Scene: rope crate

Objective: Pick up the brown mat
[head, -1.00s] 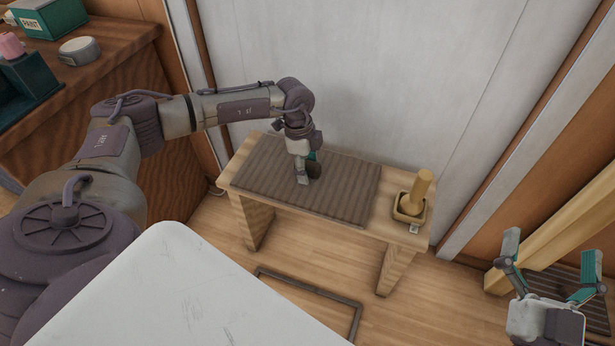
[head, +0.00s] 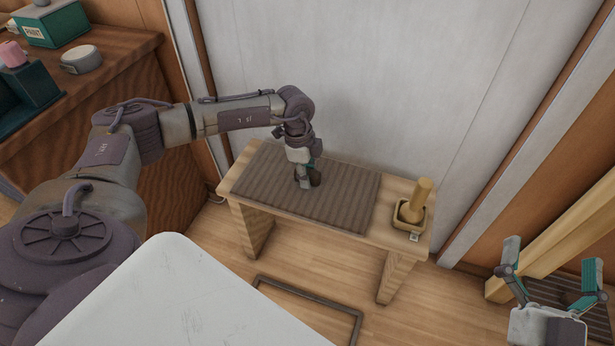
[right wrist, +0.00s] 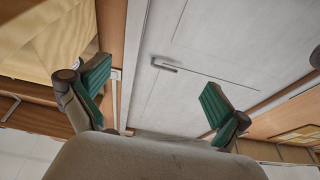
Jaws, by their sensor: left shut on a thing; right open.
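The brown mat (head: 345,202), ribbed and grey-brown, lies flat on a small wooden bench (head: 402,236) against the pale wall. My left gripper (head: 308,182) points down at the middle of the mat. It is shut on a small dark brown raised piece there, which looks like part of the mat; the fingers partly hide it. My right gripper (head: 553,275) is open and empty at the lower right. Its two teal-padded fingers also show spread apart in the right wrist view (right wrist: 155,100).
A wooden pestle-like tool (head: 418,198) stands in a square holder (head: 410,220) at the bench's right end. A dark frame (head: 310,300) lies on the floor in front. Another dark mat (head: 540,287) lies behind my right gripper. A wooden counter (head: 120,70) stands at the left.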

